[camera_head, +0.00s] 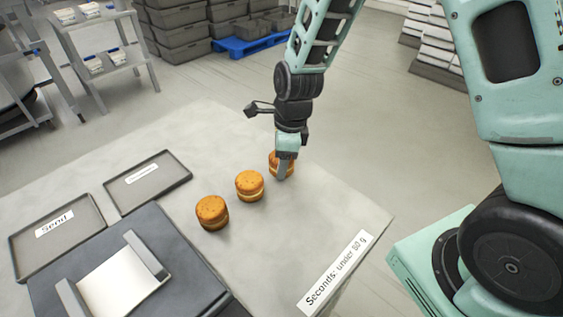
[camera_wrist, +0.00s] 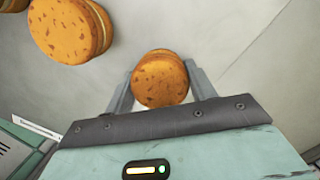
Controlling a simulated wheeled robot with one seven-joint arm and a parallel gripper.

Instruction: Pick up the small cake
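Three round orange-brown filled cakes stand in a row on the pale table. The farthest cake (camera_head: 273,160) is partly hidden by my gripper (camera_head: 284,168), which points down over it. In the wrist view this cake (camera_wrist: 160,80) sits between the two fingers of my gripper (camera_wrist: 160,88) and looks smaller than its neighbours. The fingers are close on both sides of it; whether they press on it I cannot tell. The middle cake (camera_head: 249,186) and the nearest cake (camera_head: 212,212) stand apart to the left. Two larger cakes show at the wrist view's upper left, the nearer one whole (camera_wrist: 62,30).
A scale-like device with a light plate (camera_head: 118,283) stands at the front left. A label "Seconds: under 60 g" (camera_head: 336,272) lies at the table's right edge. Bare tabletop (camera_head: 290,225) lies right of the cakes.

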